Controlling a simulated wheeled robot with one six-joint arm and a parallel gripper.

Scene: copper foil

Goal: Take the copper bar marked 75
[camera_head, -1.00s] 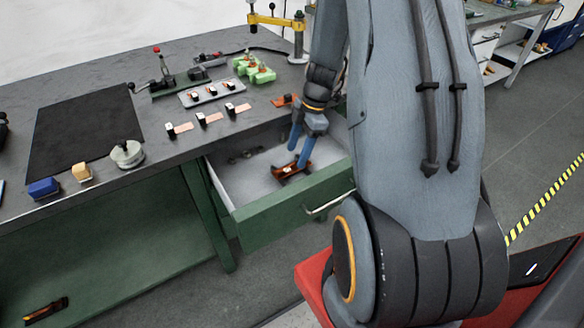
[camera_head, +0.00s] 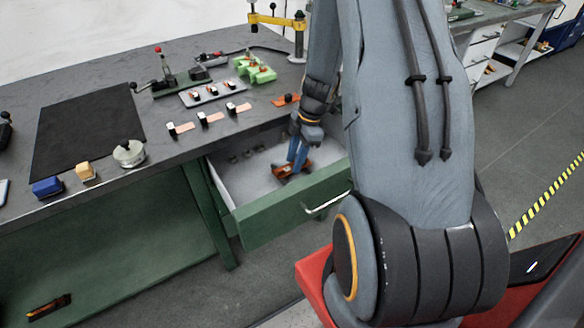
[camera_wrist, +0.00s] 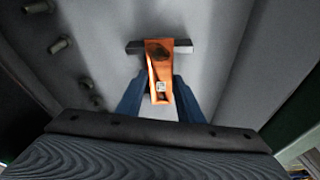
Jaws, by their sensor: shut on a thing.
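My gripper (camera_head: 299,152) reaches down into the open drawer, its blue fingers closed on a copper-coloured piece (camera_head: 281,171). In the wrist view the piece (camera_wrist: 160,62) lies between the fingertips, with a dark patch on top and a small pale label whose marking is too small to read. A dark and grey crossbar (camera_wrist: 134,47) sits at its far end. I cannot tell whether the piece touches the drawer floor. Three flat copper strips with dark and white blocks, one of them a copper strip (camera_head: 213,117), lie on the bench. No 75 is legible.
The green-fronted drawer (camera_head: 290,208) surrounds my gripper, with small dark knobs (camera_wrist: 59,45) at one side. The bench holds a grey tray (camera_head: 226,93), green blocks (camera_head: 262,74), a yellow-armed press (camera_head: 277,20) and a dark mat (camera_head: 84,132). Another orange and black item (camera_head: 47,308) lies below.

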